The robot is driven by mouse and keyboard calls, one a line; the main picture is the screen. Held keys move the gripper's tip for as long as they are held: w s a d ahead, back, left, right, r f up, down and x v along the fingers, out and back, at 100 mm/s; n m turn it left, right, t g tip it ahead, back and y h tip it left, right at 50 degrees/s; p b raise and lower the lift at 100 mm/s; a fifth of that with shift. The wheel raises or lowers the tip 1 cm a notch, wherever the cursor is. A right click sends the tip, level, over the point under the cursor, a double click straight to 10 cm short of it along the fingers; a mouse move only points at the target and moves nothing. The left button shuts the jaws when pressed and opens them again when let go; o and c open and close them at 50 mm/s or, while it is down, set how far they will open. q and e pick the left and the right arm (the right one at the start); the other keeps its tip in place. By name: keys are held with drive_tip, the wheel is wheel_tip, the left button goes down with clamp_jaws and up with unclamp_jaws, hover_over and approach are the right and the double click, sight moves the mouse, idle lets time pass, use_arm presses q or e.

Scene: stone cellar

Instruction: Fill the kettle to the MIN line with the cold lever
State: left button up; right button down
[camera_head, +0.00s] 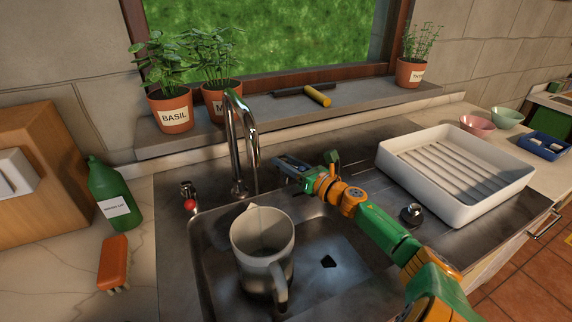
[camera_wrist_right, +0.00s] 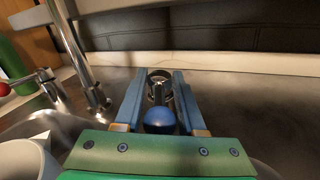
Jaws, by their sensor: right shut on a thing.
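The kettle (camera_head: 266,262), a pale grey jug with a handle toward me, stands upright in the sink, below the chrome tap (camera_head: 236,130). I see no water stream, and cannot make out the MIN line or a water level inside. The cold lever's blue knob (camera_wrist_right: 160,117) sits between the fingers of my right gripper (camera_wrist_right: 158,85), shut on it. In the head view my right gripper (camera_head: 283,165) is right of the tap's base and hides the lever. The red-knobbed lever (camera_head: 190,204) is left of the tap. My left gripper is out of view.
A white ribbed drainer tray (camera_head: 455,206) stands on the right. A green bottle (camera_head: 113,192) and an orange brush (camera_head: 114,265) are on the left counter. Potted herbs (camera_head: 170,112) line the sill. A small round metal piece (camera_head: 411,212) lies beside my right arm.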

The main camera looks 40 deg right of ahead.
drive_tip(key=c, duration=0.8)
unclamp_jaws()
drive_tip(key=shift+o, duration=0.2)
drive_tip(key=shift+s+f, duration=0.1)
drive_tip(key=shift+s, duration=0.3)
drive_tip(key=s, duration=0.6)
drive_tip(key=shift+s+d, duration=0.1)
